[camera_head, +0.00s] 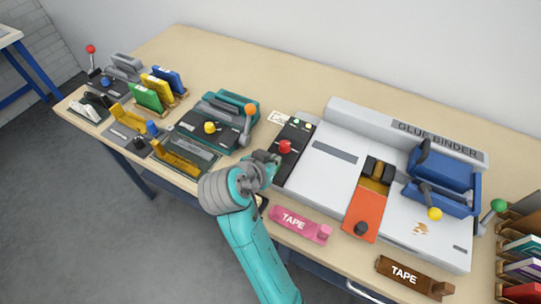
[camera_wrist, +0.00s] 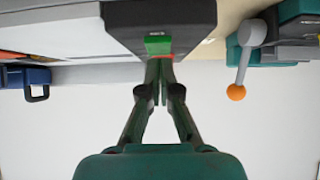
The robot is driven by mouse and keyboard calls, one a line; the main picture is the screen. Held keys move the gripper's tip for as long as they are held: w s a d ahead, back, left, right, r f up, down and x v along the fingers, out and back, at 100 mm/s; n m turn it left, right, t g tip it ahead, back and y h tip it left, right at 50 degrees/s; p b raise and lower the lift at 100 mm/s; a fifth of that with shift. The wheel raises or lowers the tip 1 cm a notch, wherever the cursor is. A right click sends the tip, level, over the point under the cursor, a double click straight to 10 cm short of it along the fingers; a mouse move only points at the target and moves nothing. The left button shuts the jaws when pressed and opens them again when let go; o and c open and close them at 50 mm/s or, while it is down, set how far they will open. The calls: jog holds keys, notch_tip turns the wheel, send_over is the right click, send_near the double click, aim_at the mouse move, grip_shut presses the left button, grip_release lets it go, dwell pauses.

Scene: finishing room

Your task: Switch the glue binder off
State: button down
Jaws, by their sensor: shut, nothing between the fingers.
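The glue binder (camera_head: 330,175) is a wide white machine on the right half of the bench, with its name on the back rail. A black control panel (camera_head: 300,140) runs along its left side, with a red knob (camera_head: 285,147) and small lights at the far end. My gripper (camera_head: 275,159) is at the left edge of this panel, close to the red knob. In the wrist view my gripper (camera_wrist: 166,62) is shut and empty, its tips at a green block with a red strip (camera_wrist: 158,45) on the dark panel (camera_wrist: 195,12). Whether they touch is unclear.
A teal machine with an orange-balled lever (camera_head: 249,109) stands left of the panel. A pink tape holder (camera_head: 290,222) and a brown one (camera_head: 405,275) lie along the front edge. An orange slide (camera_head: 366,205) and blue clamp (camera_head: 440,170) are on the binder.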

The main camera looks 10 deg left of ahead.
jog(key=shift+f, duration=0.25)
jog(key=shift+w+f, duration=0.1)
jog(key=shift+f, duration=0.1)
dwell(0.3)
jog(key=shift+w+d, duration=0.1)
jog(key=shift+w, duration=0.05)
jog(key=shift+w+d+r, duration=0.2)
jog(key=shift+w, duration=0.4)
jog(key=shift+r, duration=0.1)
